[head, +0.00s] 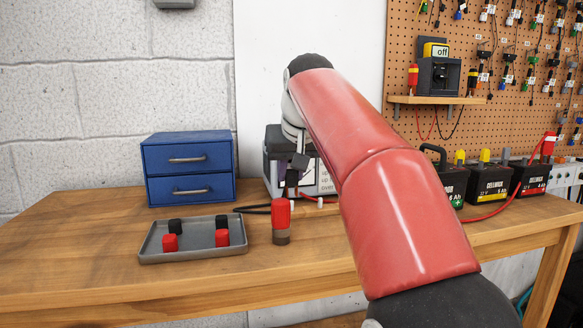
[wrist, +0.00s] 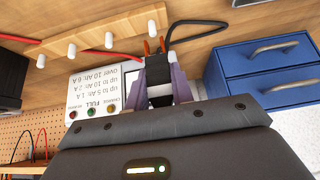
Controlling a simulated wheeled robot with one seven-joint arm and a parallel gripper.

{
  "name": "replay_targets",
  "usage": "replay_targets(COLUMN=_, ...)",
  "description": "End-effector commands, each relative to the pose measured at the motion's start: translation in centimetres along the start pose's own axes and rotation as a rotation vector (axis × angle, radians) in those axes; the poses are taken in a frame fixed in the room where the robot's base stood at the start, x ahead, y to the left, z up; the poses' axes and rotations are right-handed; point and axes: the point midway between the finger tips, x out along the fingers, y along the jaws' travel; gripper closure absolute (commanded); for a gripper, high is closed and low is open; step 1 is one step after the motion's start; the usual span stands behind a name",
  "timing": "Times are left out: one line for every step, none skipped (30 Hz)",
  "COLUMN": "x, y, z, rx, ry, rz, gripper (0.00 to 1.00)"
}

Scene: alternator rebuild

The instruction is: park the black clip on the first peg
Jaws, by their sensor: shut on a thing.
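My gripper (wrist: 158,80) is shut on the black clip (wrist: 160,92), which sits between its purple fingers in the wrist view. The clip's copper-coloured tips point toward the table. In the head view my gripper (head: 294,178) is in front of the charger box, and the clip is hard to make out there. Several white pegs stand on a wooden strip (wrist: 130,30) left of the clip in the wrist view, including one peg (wrist: 109,40) near its tips. The clip is apart from the pegs. Which peg counts as first is not marked in view.
A charger (wrist: 95,90) with printed text and coloured lights stands close beside my gripper. A blue drawer box (head: 188,168) is to the left. A grey tray (head: 195,255) with red and black pieces and an upright red-topped piece (head: 281,213) are in front. Batteries (head: 492,180) stand right.

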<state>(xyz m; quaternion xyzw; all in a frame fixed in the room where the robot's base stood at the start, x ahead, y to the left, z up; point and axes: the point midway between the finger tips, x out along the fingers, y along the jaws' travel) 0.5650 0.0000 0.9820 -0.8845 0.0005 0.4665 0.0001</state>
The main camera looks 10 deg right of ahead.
Motion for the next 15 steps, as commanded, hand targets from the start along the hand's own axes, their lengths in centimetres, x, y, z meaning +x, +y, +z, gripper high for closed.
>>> replay_targets(x=-0.1, y=0.0, z=0.0, rx=0.0, ry=0.0, rz=0.0, gripper=0.9)
replay_targets(x=-0.1, y=0.0, z=0.0, rx=0.0, ry=0.0, rz=0.0, gripper=0.9)
replay_targets(x=-0.1, y=0.0, z=0.0, rx=0.0, ry=0.0, rz=0.0, gripper=0.9)
replay_targets(x=0.0, y=0.0, z=0.0, rx=0.0, ry=0.0, rz=0.0, gripper=0.9)
replay_targets(x=0.0, y=0.0, z=0.0, rx=0.0, ry=0.0, rz=0.0, gripper=0.9)
replay_targets(x=0.0, y=0.0, z=0.1, rx=0.0, ry=0.0, rz=0.0, gripper=0.9)
replay_targets(x=0.1, y=0.0, z=0.1, rx=0.0, ry=0.0, rz=0.0, gripper=0.9)
replay_targets(x=0.2, y=0.0, z=0.1, rx=0.0, ry=0.0, rz=0.0, gripper=0.9)
replay_targets(x=0.3, y=0.0, z=0.2, rx=0.0, ry=0.0, rz=0.0, gripper=0.9)
replay_targets(x=0.5, y=0.0, z=0.3, rx=0.0, ry=-0.001, rz=0.0, gripper=0.9)
replay_targets(x=0.6, y=0.0, z=0.4, rx=0.0, ry=-0.001, rz=0.0, gripper=0.9)
replay_targets(x=0.8, y=0.0, z=0.6, rx=0.0, ry=-0.001, rz=0.0, gripper=0.9)
replay_targets(x=0.9, y=0.0, z=0.7, rx=0.0, ry=-0.001, rz=0.0, gripper=0.9)
replay_targets(x=1.0, y=0.0, z=0.8, rx=0.0, ry=-0.001, rz=0.0, gripper=0.9)
replay_targets(x=1.2, y=0.0, z=0.9, rx=0.0, ry=-0.001, rz=0.0, gripper=0.9)
